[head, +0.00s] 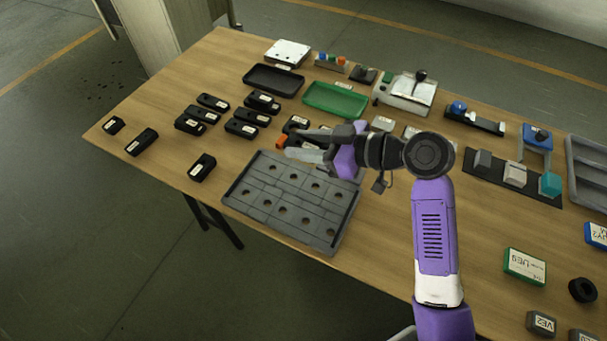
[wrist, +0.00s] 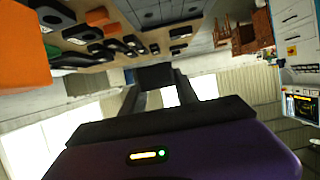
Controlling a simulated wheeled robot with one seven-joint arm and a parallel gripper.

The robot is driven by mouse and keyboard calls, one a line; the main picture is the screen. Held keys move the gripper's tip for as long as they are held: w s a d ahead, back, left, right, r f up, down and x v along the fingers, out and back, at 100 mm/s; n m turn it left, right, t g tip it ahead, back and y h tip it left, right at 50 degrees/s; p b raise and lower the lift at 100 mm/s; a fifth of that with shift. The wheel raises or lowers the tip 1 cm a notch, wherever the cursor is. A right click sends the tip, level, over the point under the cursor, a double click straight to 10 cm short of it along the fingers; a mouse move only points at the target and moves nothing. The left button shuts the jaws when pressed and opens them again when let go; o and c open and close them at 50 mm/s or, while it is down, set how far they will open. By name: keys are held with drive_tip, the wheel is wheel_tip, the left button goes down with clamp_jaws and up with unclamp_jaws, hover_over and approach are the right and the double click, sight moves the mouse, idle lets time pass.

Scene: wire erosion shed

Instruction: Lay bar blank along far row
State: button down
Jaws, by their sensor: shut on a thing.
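My gripper (head: 292,144) is in the middle of the table, above the far edge of the grey tray, with its fingers pointing left. In the wrist view my gripper (wrist: 157,88) is shut on a dark block-like piece (wrist: 157,74), seen end-on between the fingertips. I take it for the bar blank, but its full length is hidden. The grey tray (head: 232,198) has a raised rim, grooves and several round holes in rows. Its far right corner is partly hidden by my gripper. No bar shows lying in the visible part of the tray.
Several black labelled blocks (head: 247,128) stand left of and behind the tray. An orange block (head: 281,142) is close to my fingertips; it looms in the wrist view (wrist: 28,40). A black tray (head: 274,80) and green tray (head: 335,99) lie farther back.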

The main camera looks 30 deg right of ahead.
sight(304, 181)
wheel_tip(304, 181, down, 11)
drive_tip(key=shift+r+b, duration=0.1)
drive_tip(key=shift+b, duration=0.3)
drive_tip(key=c, duration=0.9)
unclamp_jaws()
drive_tip(key=shift+f, duration=0.25)
drive_tip(key=shift+s+d+r, duration=0.1)
drive_tip(key=shift+r, duration=0.05)
drive_tip(key=v, duration=1.1)
drive_tip(key=shift+s+d, duration=0.2)
drive_tip(key=shift+s, duration=0.1)
